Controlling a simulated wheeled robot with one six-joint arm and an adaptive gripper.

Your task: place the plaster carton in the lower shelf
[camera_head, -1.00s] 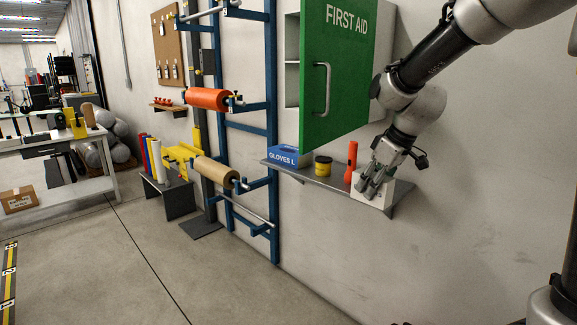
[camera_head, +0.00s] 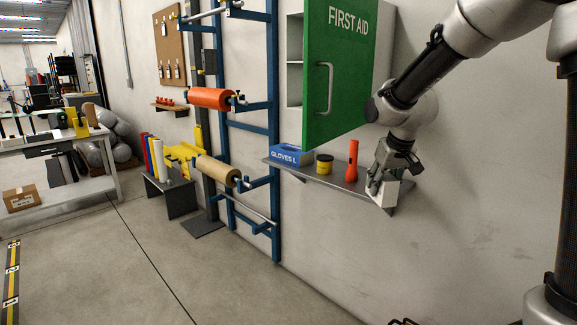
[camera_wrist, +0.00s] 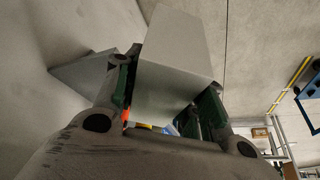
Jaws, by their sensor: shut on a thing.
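My gripper (camera_head: 382,184) is shut on the white plaster carton (camera_head: 386,196), at the right end of the grey wall shelf. In the wrist view the carton (camera_wrist: 172,85) sits between the two green-padded fingers. The carton looks tilted in the head view; I cannot tell whether it touches the shelf. The first aid cabinet (camera_head: 294,20) hangs above with its green door (camera_head: 335,75) swung open. An inner shelf board (camera_head: 294,63) shows at its left, with a lower space (camera_head: 293,85) beneath; the door hides most of the inside.
The grey wall shelf (camera_head: 335,180) holds a blue gloves box (camera_head: 290,156), a yellow tub with a dark lid (camera_head: 324,165) and an orange torch (camera_head: 352,162) close to my gripper. A blue rack (camera_head: 272,215) with rolls stands left. Floor in front is clear.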

